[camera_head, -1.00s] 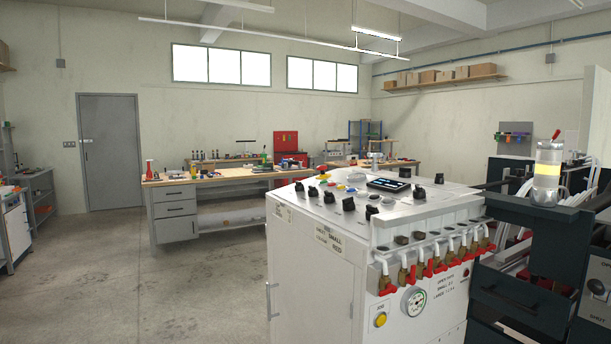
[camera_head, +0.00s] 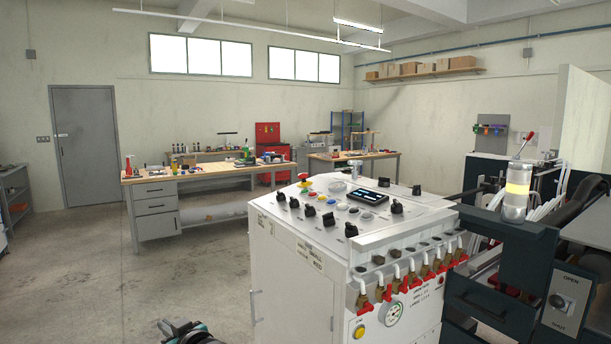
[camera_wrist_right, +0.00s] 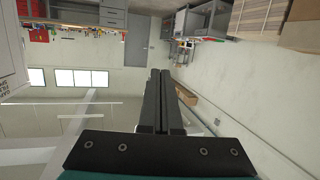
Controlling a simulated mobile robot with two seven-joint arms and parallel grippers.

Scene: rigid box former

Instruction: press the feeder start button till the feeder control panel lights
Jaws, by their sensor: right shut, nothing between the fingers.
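A white machine cabinet (camera_head: 292,272) stands right of centre in the head view. Its sloping top panel (camera_head: 330,222) carries black knobs, several small coloured buttons (camera_head: 342,207), a red mushroom knob (camera_head: 303,177) and a dark display (camera_head: 368,197) with pale blue marks. I cannot read which button is feeder start. A yellow button (camera_head: 359,332) sits on the front face. My right gripper (camera_wrist_right: 160,75) is shut and empty in the wrist view, its fingers pressing nothing.
Red-handled valves (camera_head: 410,283) line the cabinet's front edge. A workbench (camera_head: 200,180) stands behind. The concrete floor (camera_head: 100,270) at left is clear.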

